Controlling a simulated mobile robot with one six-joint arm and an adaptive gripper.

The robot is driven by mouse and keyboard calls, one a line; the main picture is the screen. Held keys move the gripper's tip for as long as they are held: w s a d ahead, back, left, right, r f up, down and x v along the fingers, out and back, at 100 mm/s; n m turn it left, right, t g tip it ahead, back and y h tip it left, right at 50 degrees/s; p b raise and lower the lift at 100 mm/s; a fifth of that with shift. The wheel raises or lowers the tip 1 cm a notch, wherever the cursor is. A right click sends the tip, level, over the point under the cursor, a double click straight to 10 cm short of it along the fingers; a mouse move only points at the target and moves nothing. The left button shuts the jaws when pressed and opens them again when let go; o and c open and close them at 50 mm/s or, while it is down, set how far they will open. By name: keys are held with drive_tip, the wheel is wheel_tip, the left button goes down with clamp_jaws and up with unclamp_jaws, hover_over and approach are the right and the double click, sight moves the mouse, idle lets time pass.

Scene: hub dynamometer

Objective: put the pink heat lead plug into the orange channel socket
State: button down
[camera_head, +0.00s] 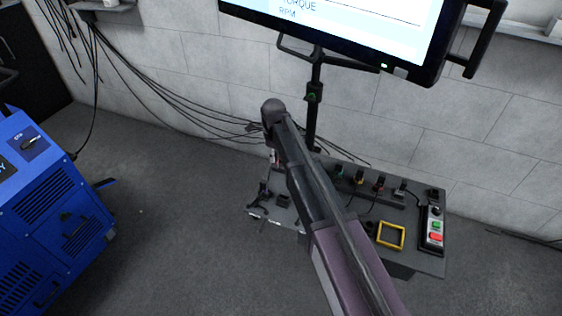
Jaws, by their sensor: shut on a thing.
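My arm reaches from the bottom of the picture toward the bench's far left, and its end bends down out of sight. My gripper cannot be made out behind the arm. The pink heat lead plug cannot be made out either; a small pale, reddish part shows just under the arm's far end. A row of small coloured channel sockets stands along the back of the bench (418,256). The orange channel socket (379,184) seems to be the orange-red one, right of a yellow one (359,178). Whether anything sits in it is too small to tell.
A monitor (340,25) on a black post (314,110) stands behind the bench. A yellow square frame (391,236) and a button box (435,228) are at the right. A small black stand-like item (260,200) is at the left. A blue machine (55,220) stands far left; floor between is clear.

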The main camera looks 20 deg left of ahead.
drive_tip(key=shift+a, duration=0.4)
drive_tip(key=shift+w, duration=0.2)
drive_tip(key=w, duration=0.7)
drive_tip(key=shift+w+d, duration=0.2)
drive_tip(key=shift+d, duration=0.15)
idle(1.0)
drive_tip(key=shift+f, duration=0.2)
drive_tip(key=shift+f+b, duration=0.3)
drive_tip(key=shift+b, duration=0.15)
drive_tip(key=shift+f+b, duration=1.5)
drive_tip(key=shift+b, duration=0.05)
idle(0.7)
